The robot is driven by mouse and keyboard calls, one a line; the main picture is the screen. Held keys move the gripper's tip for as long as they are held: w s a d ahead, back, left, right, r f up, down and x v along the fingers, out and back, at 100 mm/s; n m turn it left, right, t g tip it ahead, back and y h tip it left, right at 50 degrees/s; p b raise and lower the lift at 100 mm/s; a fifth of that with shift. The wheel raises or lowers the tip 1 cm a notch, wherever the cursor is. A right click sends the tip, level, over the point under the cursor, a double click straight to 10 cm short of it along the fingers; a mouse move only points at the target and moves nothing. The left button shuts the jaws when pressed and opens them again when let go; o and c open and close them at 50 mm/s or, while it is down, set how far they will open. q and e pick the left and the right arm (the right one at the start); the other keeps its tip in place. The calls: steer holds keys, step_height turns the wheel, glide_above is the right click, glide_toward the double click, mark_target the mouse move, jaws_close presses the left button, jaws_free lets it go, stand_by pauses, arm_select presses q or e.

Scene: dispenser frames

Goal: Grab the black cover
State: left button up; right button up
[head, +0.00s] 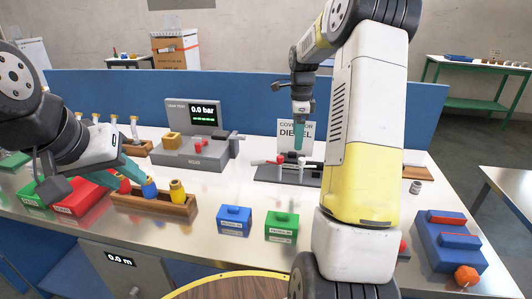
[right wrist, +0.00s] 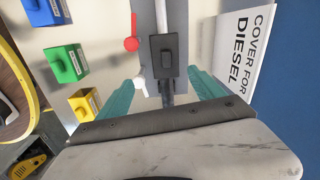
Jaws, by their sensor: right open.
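The black cover (right wrist: 163,55) shows in the right wrist view as a dark block with a small raised knob, over a grey base with a white rod. My right gripper (right wrist: 162,78) is open, with one teal finger on each side near the block's lower end; the fingers look apart from it. In the head view the right gripper (head: 299,145) points down in front of the sign "COVER FOR DIESEL" (head: 295,130); the cover is hard to make out there. My left gripper (head: 140,176) is at the wooden tray (head: 150,205); its jaw opening is unclear.
A red-tipped lever (right wrist: 131,44) and a white knob (right wrist: 140,84) are close left of the cover in the right wrist view. The sign (right wrist: 240,45) stands close right. Blue (head: 234,221) and green (head: 281,227) boxes are at the table front. A gauge device (head: 190,150) stands left.

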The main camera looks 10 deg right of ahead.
mark_target(293, 152)
steer(key=shift+w+d+f+m, duration=0.1)
steer(key=shift+w+f+m, duration=0.3)
steer(key=shift+f, duration=0.25)
steer(key=shift+w+d+f+m, duration=0.1)
steer(key=shift+w+f+m, duration=0.2)
steer(key=shift+w+f, duration=0.25)
steer(key=shift+f, duration=0.45)
steer(key=f, duration=0.4)
steer(key=a+f, duration=0.1)
steer(key=f, duration=0.2)
steer(key=shift+f, duration=0.1)
steer(key=c, duration=1.5)
